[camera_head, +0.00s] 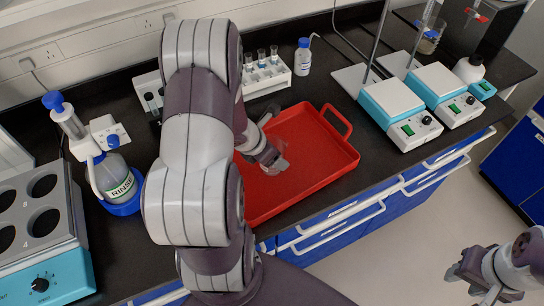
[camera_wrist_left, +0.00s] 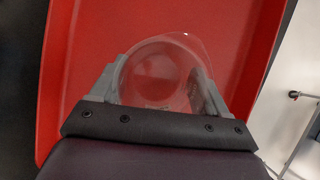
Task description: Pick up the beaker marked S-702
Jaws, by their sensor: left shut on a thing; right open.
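A clear glass beaker (camera_wrist_left: 158,78) sits between the grey fingers of my left gripper (camera_wrist_left: 155,95) in the left wrist view. The gripper is shut on it, over the red tray (camera_wrist_left: 65,60). In the head view my left gripper (camera_head: 271,160) is above the middle of the red tray (camera_head: 342,165), and the beaker there is hard to make out. No S-702 marking can be read. I cannot tell whether the beaker touches the tray floor. My right gripper (camera_head: 472,287) is open and empty at the lower right, away from the bench.
Two hotplate stirrers (camera_head: 400,115) (camera_head: 447,95) stand right of the tray. A rack of small vials (camera_head: 265,75) and a blue-capped bottle (camera_head: 302,60) stand behind it. A rinse bottle (camera_head: 115,178) and a heating bath (camera_head: 40,235) are at the left. Floor is clear at the right.

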